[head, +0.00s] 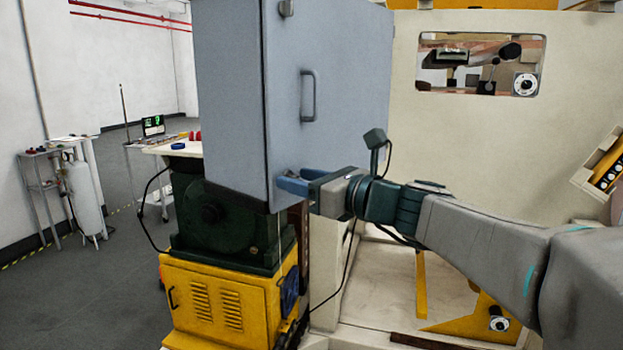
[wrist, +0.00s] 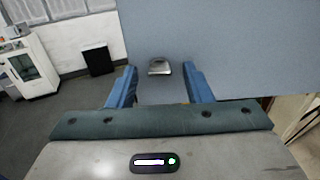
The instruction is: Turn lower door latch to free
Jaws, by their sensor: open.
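The lower door latch (wrist: 160,67) is a small metal tab at the bottom edge of the grey cabinet door (head: 345,60). In the wrist view it sits between the two blue fingers of my gripper (wrist: 160,72), with a gap on each side. In the head view my gripper (head: 281,179) is open at the door's lower corner, reaching in from the right. The fingers hide the lower latch there. A similar upper latch (head: 287,8) shows at the top of the door edge. A bar handle (head: 309,95) is on the door face.
The cabinet stands over a dark green machine (head: 225,225) on a yellow base (head: 220,305). A cream machine wall (head: 470,150) with a window is to the right. Carts and a gas cylinder (head: 85,200) stand at the left. Grey floor (head: 110,270) is open at the left.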

